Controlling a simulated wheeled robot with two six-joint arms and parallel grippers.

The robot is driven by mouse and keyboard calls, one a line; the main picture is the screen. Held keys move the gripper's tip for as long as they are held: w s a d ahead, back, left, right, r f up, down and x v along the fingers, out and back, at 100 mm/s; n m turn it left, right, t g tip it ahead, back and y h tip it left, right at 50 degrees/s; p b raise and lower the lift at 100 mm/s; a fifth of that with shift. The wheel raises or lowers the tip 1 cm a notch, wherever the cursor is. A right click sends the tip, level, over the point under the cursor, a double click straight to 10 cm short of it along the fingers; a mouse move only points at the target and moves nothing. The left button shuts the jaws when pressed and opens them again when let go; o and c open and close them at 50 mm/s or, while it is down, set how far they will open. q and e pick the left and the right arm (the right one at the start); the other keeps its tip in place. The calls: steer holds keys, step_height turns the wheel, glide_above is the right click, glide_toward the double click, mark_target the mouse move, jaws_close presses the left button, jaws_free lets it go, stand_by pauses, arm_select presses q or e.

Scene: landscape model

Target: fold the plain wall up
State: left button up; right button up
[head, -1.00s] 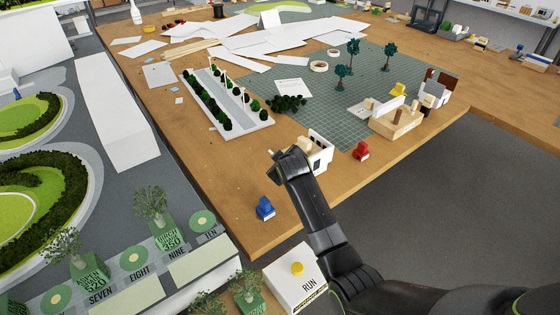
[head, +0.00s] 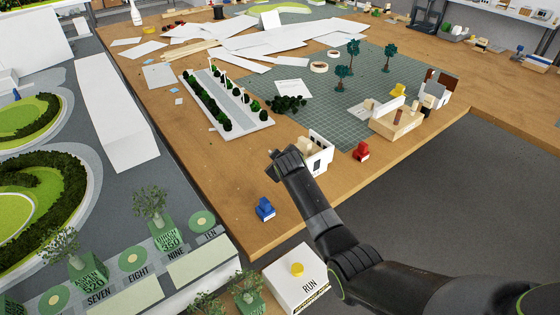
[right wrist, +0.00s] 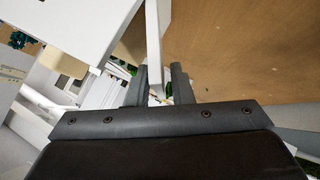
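A small white model house (head: 318,158) stands near the table's front edge, with a dark window in one wall and cream pieces inside. My right gripper (head: 273,153) is low over the wood beside its left side; its fingertips are hard to make out in the head view. In the right wrist view my right gripper (right wrist: 160,84) has its two fingers apart, with a narrow white strip (right wrist: 156,45), likely a wall seen edge-on, running between them. A gap shows beside the strip; I cannot tell whether either finger touches it. A broad white panel (right wrist: 85,22) lies left of it. My left gripper is not in view.
A blue chair (head: 265,209) and a red chair (head: 361,151) stand near the front edge. A tree-lined road model (head: 230,105) lies behind the gripper. A white box with a yellow button, marked RUN (head: 297,280), is below the arm. Bare wood (head: 215,170) lies to the left.

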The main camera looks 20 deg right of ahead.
jaws_close()
steer(key=shift+w+d+r+g+y+p, duration=0.1)
steer(key=shift+d+r+g+y+p, duration=0.35)
steer(key=shift+p, duration=0.55)
steer(key=shift+w+d+f+m+y+p, duration=0.2)
steer(key=shift+m+y+p, duration=0.2)
steer(key=shift+m+y, duration=0.2)
jaws_free()
steer(key=shift+s, duration=0.1)
steer(key=shift+s+r, duration=0.3)
steer(key=shift+r, duration=0.1)
steer(key=v, duration=1.6)
steer(key=shift+r+p, duration=0.25)
steer(key=shift+p, duration=0.1)
